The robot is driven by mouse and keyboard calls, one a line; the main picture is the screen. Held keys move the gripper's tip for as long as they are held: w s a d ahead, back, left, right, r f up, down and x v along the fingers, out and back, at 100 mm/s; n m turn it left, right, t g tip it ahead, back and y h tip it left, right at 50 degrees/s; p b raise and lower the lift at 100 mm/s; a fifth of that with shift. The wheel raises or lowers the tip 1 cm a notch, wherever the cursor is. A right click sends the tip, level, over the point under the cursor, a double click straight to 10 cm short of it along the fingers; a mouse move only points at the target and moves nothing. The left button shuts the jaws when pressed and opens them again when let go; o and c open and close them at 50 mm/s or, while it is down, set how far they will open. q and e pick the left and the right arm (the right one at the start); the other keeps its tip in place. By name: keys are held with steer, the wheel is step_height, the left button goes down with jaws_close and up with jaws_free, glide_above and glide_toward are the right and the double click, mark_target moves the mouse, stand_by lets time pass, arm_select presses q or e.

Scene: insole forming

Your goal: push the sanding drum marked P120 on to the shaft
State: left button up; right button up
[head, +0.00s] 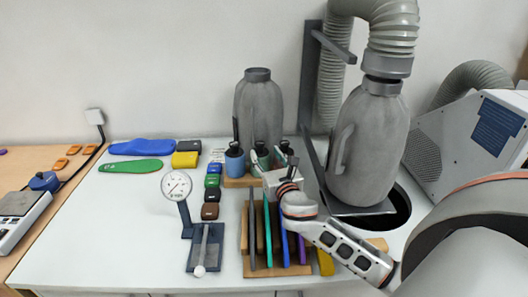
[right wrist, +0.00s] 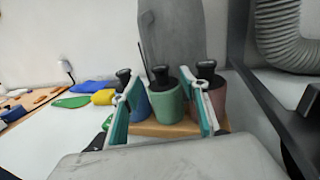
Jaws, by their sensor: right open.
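Three sanding drums with black tops stand in a row on a wooden block (right wrist: 150,129): a blue drum (head: 235,160), a green drum (right wrist: 168,100) and a reddish drum (right wrist: 215,95). No P120 mark is readable on any of them. My right gripper (right wrist: 163,108) is open, with its two fingers on either side of the green drum in the right wrist view. I cannot tell whether they touch it. In the head view the right gripper (head: 267,162) partly hides the green and reddish drums. I cannot make out the shaft. My left gripper is out of view.
A rack of coloured plates (head: 248,265) is in front. A dial gauge (head: 177,185) stands left. The white table's left front (head: 110,235) is clear.

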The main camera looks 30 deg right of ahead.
mark_target(261, 146)
steer(key=shift+x, duration=3.75)
jaws_close()
steer(key=shift+r, duration=2.3)
steer(key=shift+a, duration=0.15)
